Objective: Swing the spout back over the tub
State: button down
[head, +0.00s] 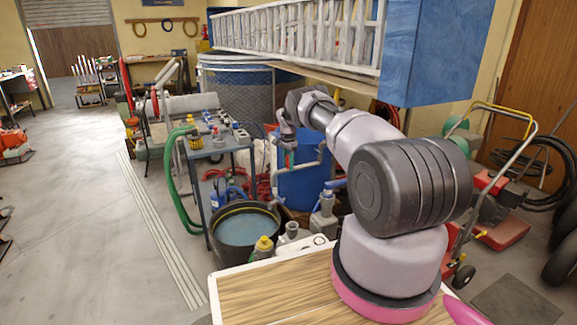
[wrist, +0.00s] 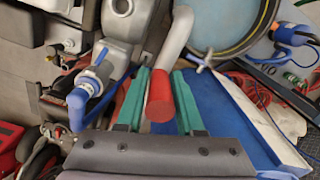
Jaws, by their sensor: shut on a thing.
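The spout (wrist: 180,35) is a grey pipe with a red sleeve (wrist: 159,95) at its end, seen in the wrist view. My gripper (wrist: 160,76) has green fingers on either side of the red sleeve and is shut on it. In the head view my gripper (head: 288,150) hangs in front of the blue panel, behind and right of the tub. The tub (head: 245,205) is round and black with bluish water. Its rim also shows in the wrist view (wrist: 262,32), at upper right. The red end lies outside the rim, over blue.
A grey valve body with a blue lever (wrist: 78,105) stands close left of my gripper in the wrist view. A cart with bottles (head: 215,150) and a green hose (head: 178,180) stand behind and left of the tub. A wooden-topped table (head: 265,290) is in front. Open floor lies left.

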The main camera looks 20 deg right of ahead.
jog(key=c, duration=0.7)
grip_release()
jog(key=shift+o, duration=0.2)
jog(key=shift+r, duration=0.15)
notch_tip(320, 180, up, 11)
jog(key=shift+f, duration=0.2)
